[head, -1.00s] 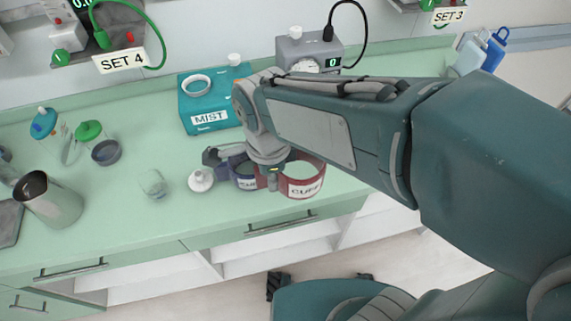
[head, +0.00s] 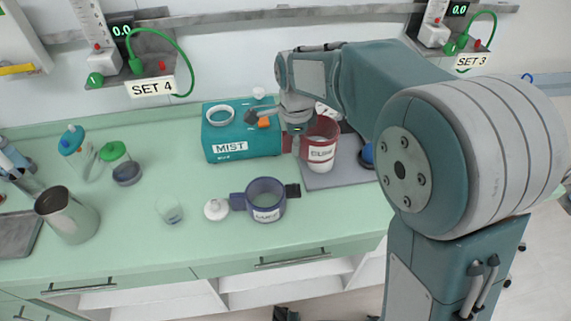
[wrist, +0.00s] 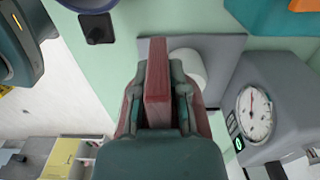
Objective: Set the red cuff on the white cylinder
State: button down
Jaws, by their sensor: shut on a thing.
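The red cuff (head: 323,132) is in my gripper (head: 298,132), which is shut on its side. In the wrist view the cuff's edge (wrist: 157,85) runs between my gripper's fingers (wrist: 160,100). The white cylinder (wrist: 190,66) stands on a grey plate, partly behind the cuff in the wrist view. In the head view a white part of the cylinder (head: 316,168) shows just below the cuff. The cuff is at the cylinder's upper part; whether it is fully around it or touching it I cannot tell.
The grey plate (head: 330,181) also bears a blue item (head: 367,154). The teal MIST box (head: 240,146) stands close on the left. A grey gauge box (wrist: 275,105) is beside the plate.

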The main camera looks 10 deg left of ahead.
send_over(301, 166)
jog(key=f, duration=0.2)
jog(key=shift+w+f, duration=0.1)
jog(key=shift+f, duration=0.75)
jog(key=shift+f, duration=3.25)
dwell(1.9)
jog(key=c, duration=0.6)
grip_release()
jog(key=shift+r, duration=3.55)
